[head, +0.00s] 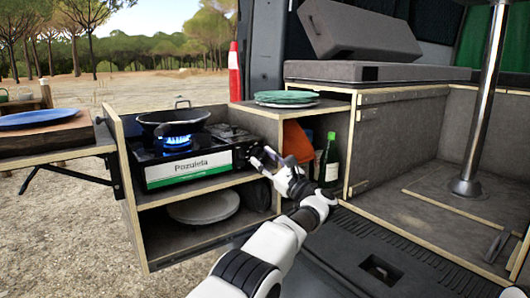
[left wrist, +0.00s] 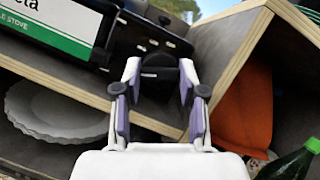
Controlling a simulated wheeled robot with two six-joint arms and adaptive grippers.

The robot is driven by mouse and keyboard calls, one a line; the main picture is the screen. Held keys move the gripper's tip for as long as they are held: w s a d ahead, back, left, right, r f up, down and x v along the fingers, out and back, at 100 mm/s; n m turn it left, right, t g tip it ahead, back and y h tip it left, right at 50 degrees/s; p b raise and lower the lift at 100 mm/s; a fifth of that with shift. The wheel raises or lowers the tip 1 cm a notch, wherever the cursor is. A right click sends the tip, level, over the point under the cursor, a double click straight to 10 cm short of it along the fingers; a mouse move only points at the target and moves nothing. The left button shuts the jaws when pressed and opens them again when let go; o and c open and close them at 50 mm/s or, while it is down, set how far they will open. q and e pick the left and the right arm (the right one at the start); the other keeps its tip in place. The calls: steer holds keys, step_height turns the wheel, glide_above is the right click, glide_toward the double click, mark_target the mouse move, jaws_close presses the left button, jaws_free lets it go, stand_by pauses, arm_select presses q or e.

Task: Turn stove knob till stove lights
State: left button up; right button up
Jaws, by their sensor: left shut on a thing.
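The portable stove (head: 190,165), with a white and green "Pozuleta" label, sits on the upper shelf of the pull-out box. A blue flame (head: 175,141) burns on it under a dark pan (head: 174,120). My left gripper (head: 264,161) is at the right end of the stove's front. In the left wrist view its two fingers (left wrist: 160,76) are shut on the dark stove knob (left wrist: 158,85), one on each side. The knob's marks cannot be read, and in the head view the fingers mostly hide it. My right gripper is not in view.
Wooden box walls stand close to the gripper's right. Green plates (head: 287,97) lie on the cabinet top. An orange item (head: 297,142) and a green bottle (head: 329,160) stand in the compartment right of the stove. Pale plates (head: 204,207) lie on the shelf below.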

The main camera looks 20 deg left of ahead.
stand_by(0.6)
arm_select(q)
steer(key=o, duration=1.1)
steer(key=shift+a, duration=0.1)
steer(key=shift+o, duration=0.2)
steer(key=v, duration=0.7)
steer(key=shift+d+f, duration=0.15)
steer(key=shift+d, duration=0.05)
steer(key=shift+s, duration=0.1)
